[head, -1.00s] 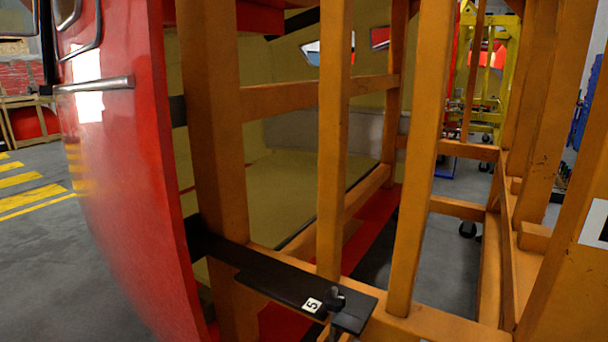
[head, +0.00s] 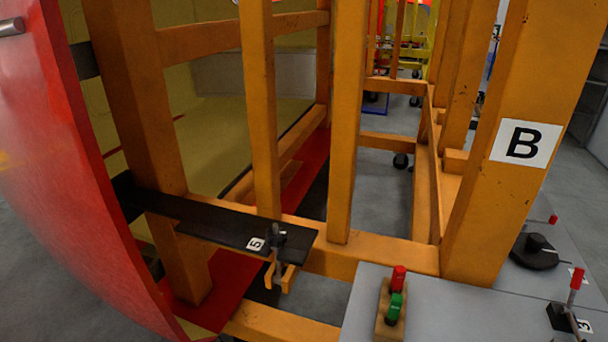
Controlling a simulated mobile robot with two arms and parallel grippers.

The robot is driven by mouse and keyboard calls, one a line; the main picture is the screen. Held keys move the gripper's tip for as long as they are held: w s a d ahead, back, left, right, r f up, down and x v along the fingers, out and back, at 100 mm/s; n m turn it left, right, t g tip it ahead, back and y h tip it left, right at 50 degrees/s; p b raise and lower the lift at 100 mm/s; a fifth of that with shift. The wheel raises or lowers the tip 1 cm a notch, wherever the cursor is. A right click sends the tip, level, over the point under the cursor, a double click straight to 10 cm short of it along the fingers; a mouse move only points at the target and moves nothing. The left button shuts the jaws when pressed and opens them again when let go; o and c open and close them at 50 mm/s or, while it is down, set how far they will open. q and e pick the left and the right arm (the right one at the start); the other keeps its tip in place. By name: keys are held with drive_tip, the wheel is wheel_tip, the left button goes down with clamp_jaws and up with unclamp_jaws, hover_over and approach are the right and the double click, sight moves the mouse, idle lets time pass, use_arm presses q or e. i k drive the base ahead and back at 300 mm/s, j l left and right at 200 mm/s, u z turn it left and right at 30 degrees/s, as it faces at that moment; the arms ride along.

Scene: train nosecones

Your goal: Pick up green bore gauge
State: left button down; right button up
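A small green cylinder (head: 395,305), which looks like the green bore gauge, stands in a wooden block (head: 388,326) near the front left edge of a grey table. A red cylinder (head: 398,279) stands right behind it, and the two overlap in the head view. The lower part of the green piece is hard to make out.
The grey table (head: 450,315) fills the lower right. On it are a black clamp with a red handle (head: 535,250) and another red-handled tool (head: 575,290). An orange frame post (head: 490,210) marked B rises at its back edge. A black bracket (head: 210,217) labelled 5 sits left.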

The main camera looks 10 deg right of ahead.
sight(396, 302)
drive_tip(key=z, duration=1.05)
drive_tip(key=k+j, duration=0.1)
drive_tip(key=j, duration=0.8)
